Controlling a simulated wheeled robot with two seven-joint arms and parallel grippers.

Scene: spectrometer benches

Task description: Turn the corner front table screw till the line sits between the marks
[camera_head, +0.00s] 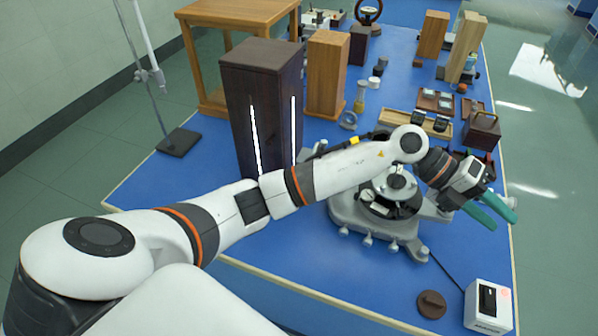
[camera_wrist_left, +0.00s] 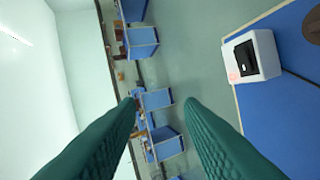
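The grey metal spectrometer (camera_head: 350,218) stands on the blue bench, with a round table (camera_head: 398,187) on top, partly behind my left arm. Small silver knobs (camera_head: 422,255) sit along its front edge. I cannot tell which one is the corner front table screw. A white box with a dark screen (camera_head: 490,300) stands at the bench's front right corner; it also shows in the left wrist view (camera_wrist_left: 252,57). The line and marks are too small to make out. My left gripper (camera_head: 505,219), with green fingers, is open and empty, right of the spectrometer. My right gripper is out of view.
A brown disc (camera_head: 432,304) lies left of the white box. A tall dark wooden block (camera_head: 262,100) and a lighter block (camera_head: 327,75) stand behind my left arm. A wooden tray (camera_head: 398,122) and a dark box (camera_head: 481,132) lie farther back. The bench's front left is clear.

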